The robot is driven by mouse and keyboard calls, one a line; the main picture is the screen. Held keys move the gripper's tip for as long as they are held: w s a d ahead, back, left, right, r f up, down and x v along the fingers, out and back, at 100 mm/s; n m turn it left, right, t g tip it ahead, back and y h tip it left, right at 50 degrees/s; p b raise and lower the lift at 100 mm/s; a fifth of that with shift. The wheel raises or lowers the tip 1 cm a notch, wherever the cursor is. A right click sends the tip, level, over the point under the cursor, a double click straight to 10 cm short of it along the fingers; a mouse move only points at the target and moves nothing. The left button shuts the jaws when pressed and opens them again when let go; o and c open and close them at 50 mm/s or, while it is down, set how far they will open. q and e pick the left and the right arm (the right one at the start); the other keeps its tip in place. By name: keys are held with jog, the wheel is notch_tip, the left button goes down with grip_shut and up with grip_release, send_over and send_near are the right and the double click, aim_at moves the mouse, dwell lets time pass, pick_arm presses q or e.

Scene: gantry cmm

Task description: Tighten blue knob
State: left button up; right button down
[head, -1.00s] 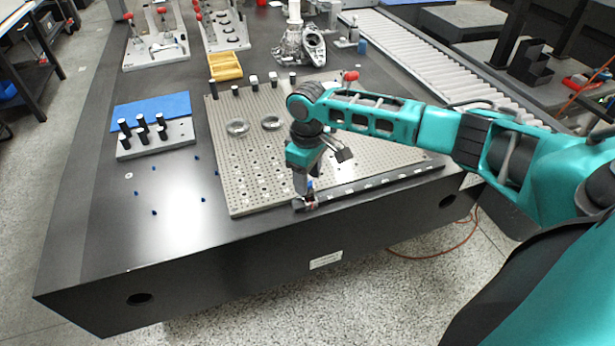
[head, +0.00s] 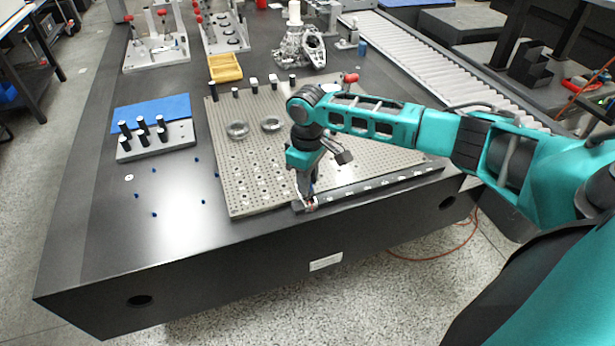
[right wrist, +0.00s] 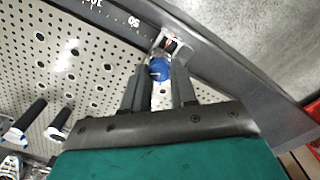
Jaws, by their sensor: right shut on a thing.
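The blue knob (right wrist: 159,69) shows in the right wrist view between the fingertips of my right gripper (right wrist: 160,78). It sits on a small metal block (right wrist: 172,45) at the end of the dark scale bar (right wrist: 100,12). In the head view my right gripper (head: 306,200) points down at the left end of the scale bar (head: 375,184), by the front edge of the perforated plate (head: 250,206). Its fingers are shut on the knob. In the head view the knob is mostly hidden by the fingers. My left gripper is not in view.
Two metal rings (head: 237,129) and several black-topped posts stand on the plate. A block of black pegs (head: 155,140) stands left, by a blue mat (head: 150,110). A yellow tray (head: 225,67) and a metal casting (head: 300,47) lie farther back. The front left table is mostly clear.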

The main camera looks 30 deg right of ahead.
jog(key=shift+r+n+p, duration=0.2)
jog(key=shift+n+p, duration=0.1)
jog(key=shift+p, duration=0.05)
jog(key=shift+f+n+p, duration=0.1)
jog(key=shift+n+p, duration=0.25)
jog(key=shift+n, duration=0.05)
jog(key=shift+f, duration=0.1)
jog(key=c, duration=0.9)
grip_release()
notch_tip(320, 180, up, 13)
jog(key=shift+p, duration=0.85)
